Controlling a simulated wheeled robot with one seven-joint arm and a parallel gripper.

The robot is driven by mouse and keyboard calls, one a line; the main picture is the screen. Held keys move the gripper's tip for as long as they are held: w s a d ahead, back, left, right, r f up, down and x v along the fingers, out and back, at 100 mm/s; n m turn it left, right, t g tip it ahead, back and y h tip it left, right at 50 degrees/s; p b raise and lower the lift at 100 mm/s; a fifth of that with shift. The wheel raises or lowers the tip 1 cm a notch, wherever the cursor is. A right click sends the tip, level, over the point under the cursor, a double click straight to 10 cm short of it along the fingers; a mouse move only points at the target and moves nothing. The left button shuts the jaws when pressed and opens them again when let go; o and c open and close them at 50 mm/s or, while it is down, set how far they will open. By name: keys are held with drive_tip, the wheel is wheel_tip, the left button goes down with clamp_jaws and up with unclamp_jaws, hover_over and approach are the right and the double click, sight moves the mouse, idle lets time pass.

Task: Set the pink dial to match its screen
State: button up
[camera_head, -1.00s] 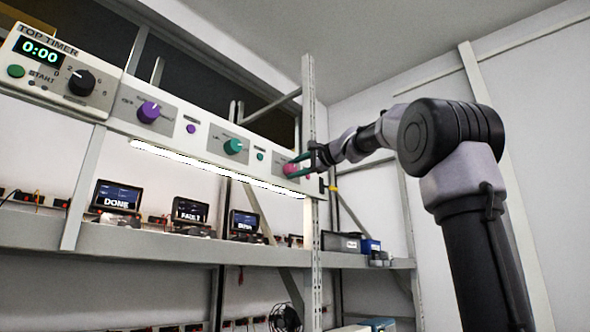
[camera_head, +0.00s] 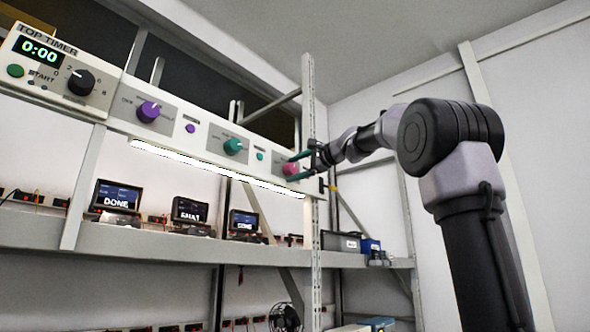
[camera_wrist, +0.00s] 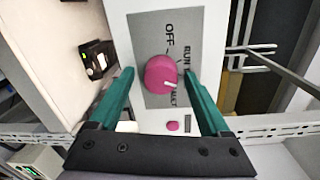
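The pink dial (camera_head: 291,169) sits at the right end of the white panel. In the wrist view the pink dial (camera_wrist: 160,75) has a white pointer toward the lower right, by a partly hidden label ending in "ULT". OFF is printed above it and RUN to its right. My gripper (camera_wrist: 160,74) is open, with teal fingers on either side of the dial and a visible gap at each. In the head view my gripper (camera_head: 298,168) is at the dial. I cannot tell which screen belongs to the pink dial.
A purple dial (camera_head: 148,111), a teal dial (camera_head: 233,146) and a top timer (camera_head: 60,66) reading 0:00 share the panel. Screens on the shelf below include one reading DONE (camera_head: 117,196). A metal upright (camera_head: 309,110) stands close beside the gripper.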

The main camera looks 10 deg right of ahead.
drive_tip(key=shift+s, duration=0.1)
drive_tip(key=v, duration=1)
drive_tip(key=shift+s+d, duration=0.2)
drive_tip(key=shift+s, duration=0.05)
drive_tip(key=s+f+n+g+h, duration=0.2)
drive_tip(key=s+f, duration=0.5)
drive_tip(key=f, duration=0.8)
drive_tip(key=s+f+n+g+h, duration=0.2)
drive_tip(key=s+f, duration=0.5)
drive_tip(key=f, duration=0.8)
drive_tip(key=s+f+n+g+h, duration=0.3)
drive_tip(key=s+f, duration=0.4)
drive_tip(key=f, duration=0.8)
drive_tip(key=shift+s+a+f+n+h, duration=0.25)
drive_tip(key=shift+a+f+n+h, duration=0.15)
drive_tip(key=shift+n+h, duration=0.4)
